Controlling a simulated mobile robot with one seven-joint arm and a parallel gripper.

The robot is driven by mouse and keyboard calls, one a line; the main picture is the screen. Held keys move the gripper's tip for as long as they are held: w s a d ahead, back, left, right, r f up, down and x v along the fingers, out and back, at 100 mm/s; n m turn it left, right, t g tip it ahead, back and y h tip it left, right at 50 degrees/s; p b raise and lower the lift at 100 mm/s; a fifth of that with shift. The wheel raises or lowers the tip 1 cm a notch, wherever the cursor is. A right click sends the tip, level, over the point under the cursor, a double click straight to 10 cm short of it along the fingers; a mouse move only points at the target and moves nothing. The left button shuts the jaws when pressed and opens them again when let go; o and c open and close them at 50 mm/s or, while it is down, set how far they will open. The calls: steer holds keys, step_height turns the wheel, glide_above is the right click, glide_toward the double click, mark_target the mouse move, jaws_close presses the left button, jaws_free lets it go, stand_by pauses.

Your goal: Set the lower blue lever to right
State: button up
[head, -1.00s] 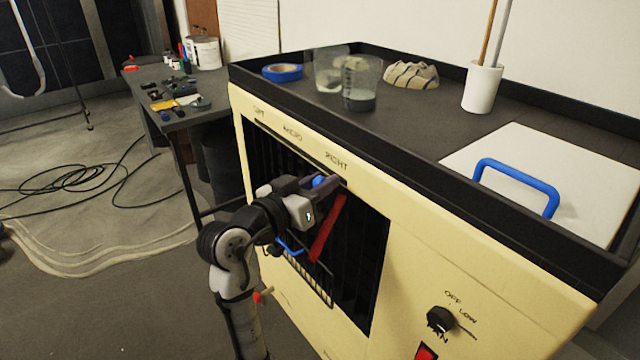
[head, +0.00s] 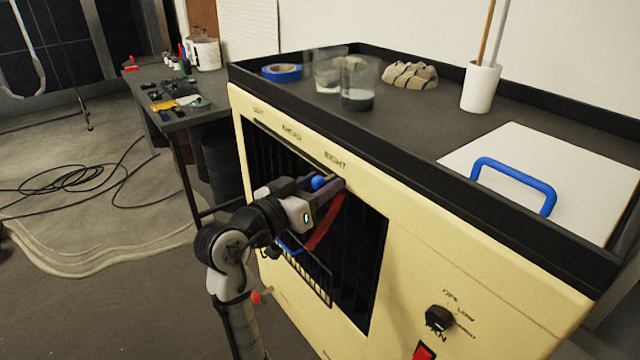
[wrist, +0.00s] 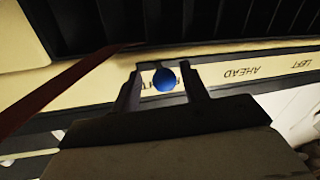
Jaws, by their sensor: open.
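A round blue knob (head: 318,182) shows near the RIGHT label on the front of the cream cabinet (head: 480,300). In the wrist view the blue knob (wrist: 164,79) is between my two fingers, in front of the upside-down label strip (wrist: 220,75). My gripper (head: 328,184) is open, with one finger on each side of the knob; I cannot tell whether either touches it. A second blue piece (head: 290,246) shows lower on the grille, partly hidden by my arm. The LEFT and AHEAD labels are left of the knob in the head view.
A red strip (head: 324,224) slants across the dark grille just below my gripper. A fan dial (head: 438,317) and red switch (head: 424,352) are at lower right. The cabinet top holds beakers (head: 357,90), blue tape (head: 282,72) and a blue-handled white lid (head: 560,170).

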steer(key=b+v, duration=0.1)
steer(key=v, duration=1.2)
steer(key=shift+b, duration=0.3)
steer(key=shift+s+a, duration=0.1)
steer(key=shift+a, duration=0.1)
